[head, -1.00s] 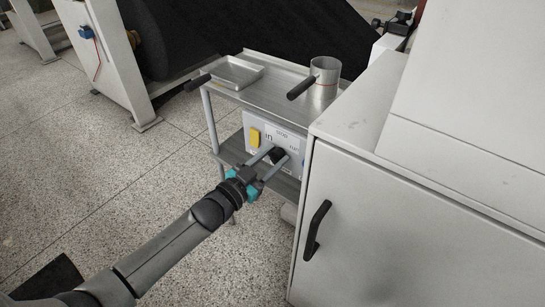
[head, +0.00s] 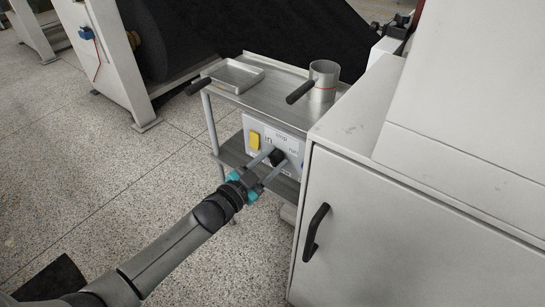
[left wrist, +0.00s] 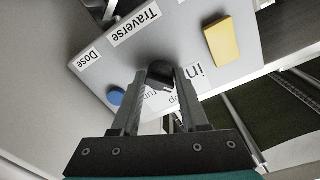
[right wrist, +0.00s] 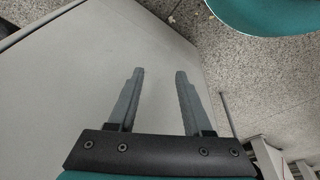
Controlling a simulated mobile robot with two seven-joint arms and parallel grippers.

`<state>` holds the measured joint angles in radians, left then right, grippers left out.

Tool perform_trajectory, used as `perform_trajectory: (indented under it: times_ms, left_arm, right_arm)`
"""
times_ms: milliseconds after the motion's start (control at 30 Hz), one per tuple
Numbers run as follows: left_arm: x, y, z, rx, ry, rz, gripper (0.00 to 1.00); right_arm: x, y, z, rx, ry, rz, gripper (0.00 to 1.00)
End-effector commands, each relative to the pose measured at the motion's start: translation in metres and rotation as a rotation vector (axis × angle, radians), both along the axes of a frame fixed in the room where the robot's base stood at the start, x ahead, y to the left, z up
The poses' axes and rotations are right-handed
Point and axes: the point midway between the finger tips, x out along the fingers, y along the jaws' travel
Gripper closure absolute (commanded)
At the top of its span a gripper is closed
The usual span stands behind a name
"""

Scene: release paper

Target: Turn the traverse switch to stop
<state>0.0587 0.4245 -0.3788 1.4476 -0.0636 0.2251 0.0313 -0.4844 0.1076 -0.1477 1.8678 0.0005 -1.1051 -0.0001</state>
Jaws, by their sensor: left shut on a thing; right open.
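The traverse switch is a black knob (left wrist: 158,72) on a light grey control panel (head: 254,128), under the word "Traverse" in the left wrist view. The panel has the labels "in", "stop" and "run" around the knob. My left gripper (head: 272,158) has its two fingers around the knob and is shut on it. The fingers partly hide the knob and labels, and I cannot tell exactly which label it points at. My right gripper (right wrist: 158,72) is open and empty in the right wrist view, over a plain grey surface.
A yellow block (head: 254,141) and a blue button (left wrist: 115,97) flank the knob. A large grey cabinet (head: 400,200) stands close on the right. The floor to the left is open.

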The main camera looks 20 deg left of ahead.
Motion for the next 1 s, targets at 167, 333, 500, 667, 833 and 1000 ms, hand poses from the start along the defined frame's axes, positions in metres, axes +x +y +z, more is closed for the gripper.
perform_trajectory:
  times_ms: [167,333,500,667,833,1000]
  left_arm:
    - [0.001,0.002,0.003,0.149,-0.054,0.004,1.0]
    - [0.001,0.002,0.002,0.292,-0.105,0.006,1.0]
    - [0.001,0.002,0.002,0.42,-0.153,0.005,1.0]
    - [0.001,0.002,0.002,0.514,-0.189,0.005,1.0]
    - [0.001,0.001,0.002,0.585,-0.215,0.005,1.0]
    - [0.001,0.002,0.002,0.623,-0.23,0.005,1.0]
  right_arm:
    - [-0.01,-0.001,-0.014,-0.004,0.029,0.001,0.5]
    - [-0.019,-0.002,-0.027,-0.006,0.049,0.002,0.5]
    - [-0.023,-0.004,-0.036,-0.01,0.055,0.003,0.5]
    - [-0.024,-0.006,-0.041,-0.012,0.054,0.003,0.5]
    - [-0.026,-0.007,-0.044,-0.014,0.056,0.004,0.5]
    - [-0.025,-0.008,-0.045,-0.013,0.053,0.004,0.5]
